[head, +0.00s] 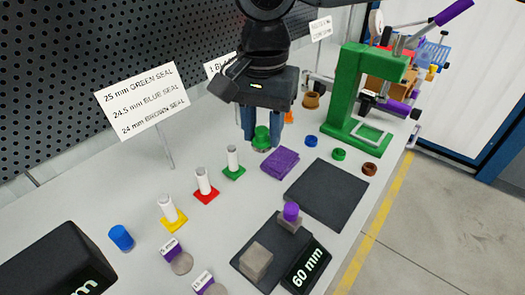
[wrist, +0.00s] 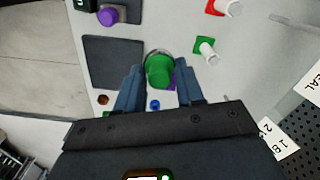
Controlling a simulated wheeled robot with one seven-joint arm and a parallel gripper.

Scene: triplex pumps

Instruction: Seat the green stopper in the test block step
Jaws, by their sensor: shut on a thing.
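The green stopper (head: 262,138) is between the two blue fingers of my gripper (head: 263,134), above the grey bench. In the wrist view the green stopper (wrist: 160,72) sits between the fingertips of my gripper (wrist: 159,78), with a grey rim just behind it. I cannot tell whether its underside touches anything. A grey block (head: 256,262) stands on a dark plate beside the 60 mm display. A purple piece (head: 291,211) sits on a second grey piece (head: 287,225) near it. I cannot tell which of these is the test block.
A folded purple cloth (head: 280,161) lies right beside the stopper. A bare dark mat (head: 326,194) lies nearer the front. White pegs on green (head: 233,160), red and yellow bases stand left. A green press (head: 360,95) stands at the right. Blue, green and brown rings lie before it.

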